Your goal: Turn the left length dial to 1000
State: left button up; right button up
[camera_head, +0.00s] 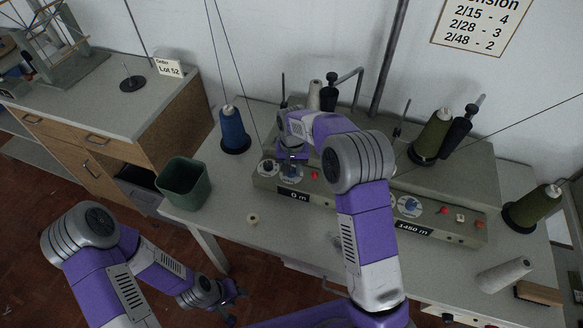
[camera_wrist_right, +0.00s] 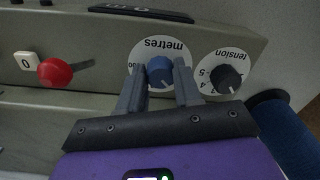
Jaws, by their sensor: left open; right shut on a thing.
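The left length dial (camera_wrist_right: 150,48) is a white disc marked "metres" with a blue knob (camera_wrist_right: 159,72); it also shows in the head view, partly covered. My right gripper (camera_wrist_right: 158,80) is shut on the blue knob, one finger on each side. In the head view my right gripper (camera_head: 291,162) comes down over this dial from behind my arm. The display below the dial (camera_head: 293,194) reads "0 m". My left gripper (camera_head: 232,297) is open and empty, low in front of the table, away from the dials.
A tension dial (camera_wrist_right: 222,73) and a red knob (camera_wrist_right: 55,71) flank the dial. A second display (camera_head: 413,229) reads "1450 m". A blue cone (camera_head: 232,130), a green bin (camera_head: 184,183) and a small ring (camera_head: 253,219) stand to the left.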

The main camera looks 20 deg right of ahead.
aim_at(292, 170)
jog(key=o, duration=1)
jog(key=shift+o, duration=0.2)
jog(key=shift+r+p, duration=0.9)
jog(key=shift+r, duration=2.9)
